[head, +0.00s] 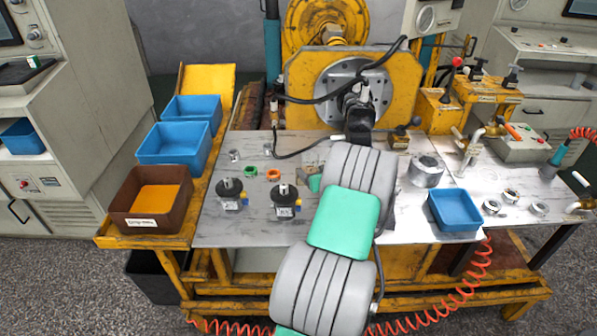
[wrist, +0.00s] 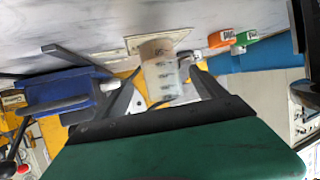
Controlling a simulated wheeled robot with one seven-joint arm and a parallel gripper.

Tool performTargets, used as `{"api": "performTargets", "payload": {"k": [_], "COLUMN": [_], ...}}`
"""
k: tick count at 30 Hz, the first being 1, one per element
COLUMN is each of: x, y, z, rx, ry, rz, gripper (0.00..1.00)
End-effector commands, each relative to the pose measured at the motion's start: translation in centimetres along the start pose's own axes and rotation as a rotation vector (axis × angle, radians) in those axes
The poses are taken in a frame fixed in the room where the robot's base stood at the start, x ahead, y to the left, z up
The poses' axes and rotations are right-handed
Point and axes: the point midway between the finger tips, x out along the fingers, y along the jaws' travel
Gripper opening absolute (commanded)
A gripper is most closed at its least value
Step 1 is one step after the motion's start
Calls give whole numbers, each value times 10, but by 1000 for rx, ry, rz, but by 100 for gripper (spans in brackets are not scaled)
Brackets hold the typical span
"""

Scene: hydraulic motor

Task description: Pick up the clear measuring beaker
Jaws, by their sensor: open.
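The clear measuring beaker (wrist: 161,66) shows in the wrist view as a pale see-through cylinder with dark markings on its side. It is on or against a light flat plate at its far end. My gripper (wrist: 164,80) is open, with one dark finger on each side of the beaker. The beaker sits between the fingers; I cannot tell if either finger touches it. In the head view I cannot make out the beaker, and my arm covers the middle of the table.
In the wrist view a blue object (wrist: 65,90) is close to the left finger; orange (wrist: 220,37) and green (wrist: 246,40) pieces and a blue part lie right. In the head view, black-topped fittings (head: 285,200) and a blue bin (head: 455,210) stand on the metal table (head: 225,232).

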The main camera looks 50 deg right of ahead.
Motion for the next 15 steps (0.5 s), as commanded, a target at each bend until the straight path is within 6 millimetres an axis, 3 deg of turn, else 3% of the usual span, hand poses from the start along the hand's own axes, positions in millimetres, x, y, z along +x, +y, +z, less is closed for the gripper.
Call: {"api": "performTargets", "payload": {"k": [5, 15], "x": [8, 60], "y": [3, 2], "z": [10, 6], "rx": [1, -1], "ry": [0, 0], "rz": [4, 1], "gripper": [81, 81]}}
